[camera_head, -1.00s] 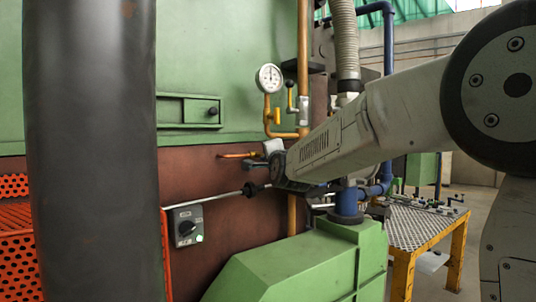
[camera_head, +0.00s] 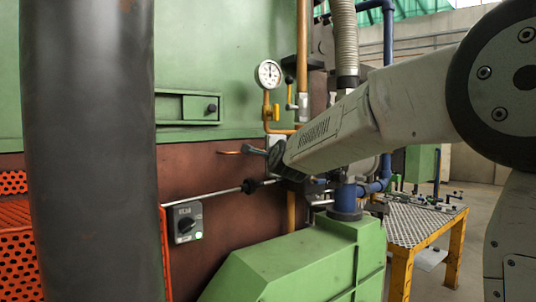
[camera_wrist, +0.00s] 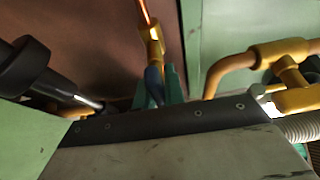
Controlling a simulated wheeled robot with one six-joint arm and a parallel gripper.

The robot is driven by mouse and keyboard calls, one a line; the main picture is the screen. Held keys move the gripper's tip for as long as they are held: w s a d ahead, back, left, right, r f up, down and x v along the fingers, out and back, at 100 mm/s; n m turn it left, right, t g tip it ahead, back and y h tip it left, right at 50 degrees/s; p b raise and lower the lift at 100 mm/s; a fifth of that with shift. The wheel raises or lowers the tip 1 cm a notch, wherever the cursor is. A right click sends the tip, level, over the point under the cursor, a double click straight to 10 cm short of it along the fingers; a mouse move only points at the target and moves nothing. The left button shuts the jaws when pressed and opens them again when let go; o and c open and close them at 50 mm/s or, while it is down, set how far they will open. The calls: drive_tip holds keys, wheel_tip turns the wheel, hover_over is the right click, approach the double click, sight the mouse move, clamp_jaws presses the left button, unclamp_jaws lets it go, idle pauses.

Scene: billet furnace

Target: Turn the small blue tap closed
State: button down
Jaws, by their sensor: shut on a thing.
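The small blue tap (camera_wrist: 154,84) shows in the wrist view as a blue handle below a brass-yellow valve body (camera_wrist: 153,48) on a thin copper pipe. My gripper (camera_wrist: 159,92) shows there as green fingers on both sides of the blue handle, shut on it. The dark edge of my wrist hides the lower part of the fingers. In the head view my gripper (camera_head: 276,156) is at the brown furnace wall, by the end of the copper pipe (camera_head: 229,152). My wrist hides the tap in that view.
A pressure gauge (camera_head: 269,74) on yellow pipework stands just above my wrist. A grey rod with a black knob (camera_head: 249,187) runs below it, over a switch box (camera_head: 186,222). A green housing (camera_head: 290,262) and blue pipe (camera_head: 346,198) lie below my arm. A dark column (camera_head: 90,150) stands left.

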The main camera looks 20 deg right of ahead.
drive_tip(key=shift+f, duration=0.1)
drive_tip(key=c, duration=1.5)
unclamp_jaws()
drive_tip(key=s, duration=0.7)
drive_tip(key=shift+s+a, duration=0.3)
drive_tip(key=shift+s, duration=0.1)
